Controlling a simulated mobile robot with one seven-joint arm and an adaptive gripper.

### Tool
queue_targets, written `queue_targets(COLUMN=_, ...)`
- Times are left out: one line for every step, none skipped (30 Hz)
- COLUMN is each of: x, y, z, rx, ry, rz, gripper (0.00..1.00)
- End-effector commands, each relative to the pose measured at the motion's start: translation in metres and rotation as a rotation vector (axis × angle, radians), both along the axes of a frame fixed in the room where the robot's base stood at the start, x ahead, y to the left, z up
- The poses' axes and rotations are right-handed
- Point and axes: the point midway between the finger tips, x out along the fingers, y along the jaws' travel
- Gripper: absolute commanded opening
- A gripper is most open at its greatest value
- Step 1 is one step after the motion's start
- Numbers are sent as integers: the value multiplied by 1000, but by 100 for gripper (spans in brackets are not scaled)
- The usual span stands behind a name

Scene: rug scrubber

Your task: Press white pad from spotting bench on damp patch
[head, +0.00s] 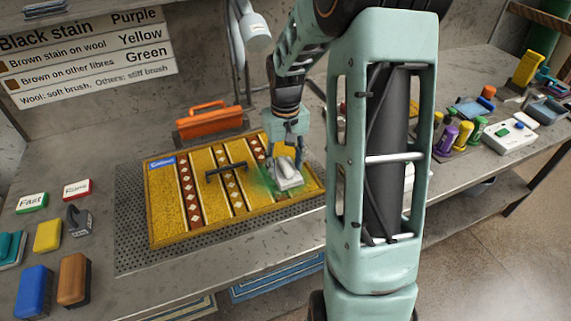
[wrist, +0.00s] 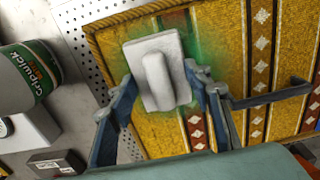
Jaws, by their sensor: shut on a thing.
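The white pad (head: 288,178), a flat block with a raised grip, is held in my gripper (head: 285,155). It also shows in the wrist view (wrist: 158,72), where the two blue-grey fingers close on it from either side. The pad lies over the green-tinted damp patch (head: 262,183) near the right end of the yellow rug (head: 205,185). In the wrist view the patch (wrist: 208,45) shows beside the pad, and the pad covers part of it. I cannot tell whether the pad's underside touches the rug.
A black bar handle (head: 226,169) stands over the rug's middle. An orange box (head: 209,121) stands behind the rug. Coloured bottles (head: 447,138) and a white device (head: 510,134) are at right. A stain chart (head: 85,55) hangs behind.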

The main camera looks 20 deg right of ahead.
Motion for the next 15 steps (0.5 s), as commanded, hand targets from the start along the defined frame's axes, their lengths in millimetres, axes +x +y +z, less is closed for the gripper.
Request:
queue_targets(x=0, y=0, z=-1, rx=0, ry=0, rz=0, gripper=24)
queue_targets(x=0, y=0, z=-2, rx=0, ry=0, rz=0, gripper=24)
queue_targets(x=0, y=0, z=-3, rx=0, ry=0, rz=0, gripper=24)
queue_targets(x=0, y=0, z=-3, rx=0, ry=0, rz=0, gripper=24)
queue_targets(x=0, y=0, z=-4, rx=0, ry=0, rz=0, gripper=24)
queue_targets(x=0, y=0, z=-4, rx=0, ry=0, rz=0, gripper=24)
queue_targets(x=0, y=0, z=-5, rx=0, ry=0, rz=0, gripper=24)
queue_targets(x=0, y=0, z=-5, rx=0, ry=0, rz=0, gripper=24)
queue_targets(x=0, y=0, z=-6, rx=0, ry=0, rz=0, gripper=24)
queue_targets(x=0, y=0, z=-6, rx=0, ry=0, rz=0, gripper=24)
queue_targets(x=0, y=0, z=-7, rx=0, ry=1, rz=0, gripper=24)
queue_targets(x=0, y=0, z=-8, rx=0, ry=1, rz=0, gripper=24)
queue_targets(x=0, y=0, z=-8, rx=0, ry=1, rz=0, gripper=24)
queue_targets(x=0, y=0, z=-9, rx=0, ry=1, rz=0, gripper=24)
queue_targets(x=0, y=0, z=-9, rx=0, ry=1, rz=0, gripper=24)
